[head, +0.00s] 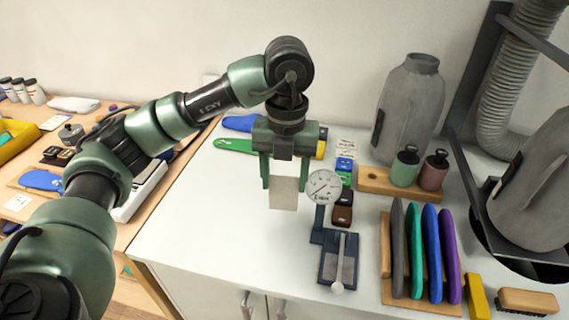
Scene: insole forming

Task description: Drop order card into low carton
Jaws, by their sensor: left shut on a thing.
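My left gripper (284,178) points down over the white worktop and is shut on a pale card. The card (284,192) hangs upright between the fingers, above the worktop. I take it for the order card; no print shows on it. I cannot make out a low carton in this view. My right gripper does not show.
A dial gauge (323,187) on a dark stand is close right of the card. A rack of coloured insoles (414,250), a wooden block with two bottles (400,185) and grey canisters (408,105) stand further right. A wooden bench (60,205) with small items is left.

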